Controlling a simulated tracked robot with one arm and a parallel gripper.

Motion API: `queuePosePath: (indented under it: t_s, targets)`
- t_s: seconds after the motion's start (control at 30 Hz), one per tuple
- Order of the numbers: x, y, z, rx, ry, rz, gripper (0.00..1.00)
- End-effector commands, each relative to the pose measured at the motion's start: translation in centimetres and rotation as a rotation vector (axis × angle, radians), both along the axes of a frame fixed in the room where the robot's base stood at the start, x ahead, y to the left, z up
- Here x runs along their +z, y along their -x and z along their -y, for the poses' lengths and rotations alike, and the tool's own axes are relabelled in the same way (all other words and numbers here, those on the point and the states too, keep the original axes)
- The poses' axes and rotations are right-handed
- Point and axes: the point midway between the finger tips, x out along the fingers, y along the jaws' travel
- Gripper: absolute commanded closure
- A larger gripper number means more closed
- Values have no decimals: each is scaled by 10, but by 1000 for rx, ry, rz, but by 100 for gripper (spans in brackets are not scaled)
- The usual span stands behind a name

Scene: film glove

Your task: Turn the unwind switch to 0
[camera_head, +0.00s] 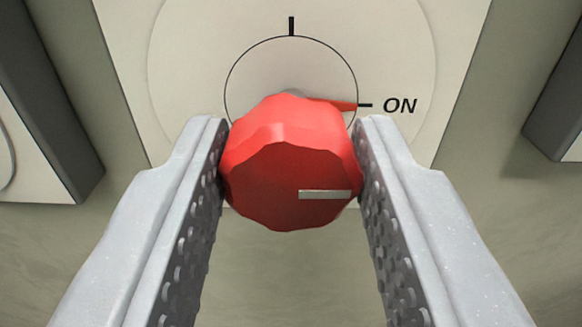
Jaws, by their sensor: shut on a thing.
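The unwind switch is a red faceted knob (285,165) on a pale panel plate (190,40). A light bar on its face lies level and points right. Its red pointer tip, at the knob's base, points right at the tick beside the "ON" mark (400,106). A black tick (291,26) stands at the top of the dial circle; any label above it is out of frame. My gripper (291,165) is shut on the knob, with one finger against its left side and one against its right.
Part of a dark-sided box (60,120) with a pale face stands at the left edge. Part of another dark-sided box (560,90) shows at the right edge. The greenish wall between them and below the plate is bare.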

Motion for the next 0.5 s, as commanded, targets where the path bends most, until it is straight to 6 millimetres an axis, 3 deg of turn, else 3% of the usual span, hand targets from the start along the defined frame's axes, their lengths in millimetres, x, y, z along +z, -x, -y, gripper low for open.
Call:
queuePosePath:
  t_s: [0.27,0.5]
  targets:
    - [-1,0,0,-3,71,-1,89]
    - [0,-1,-1,-4,242,2,89]
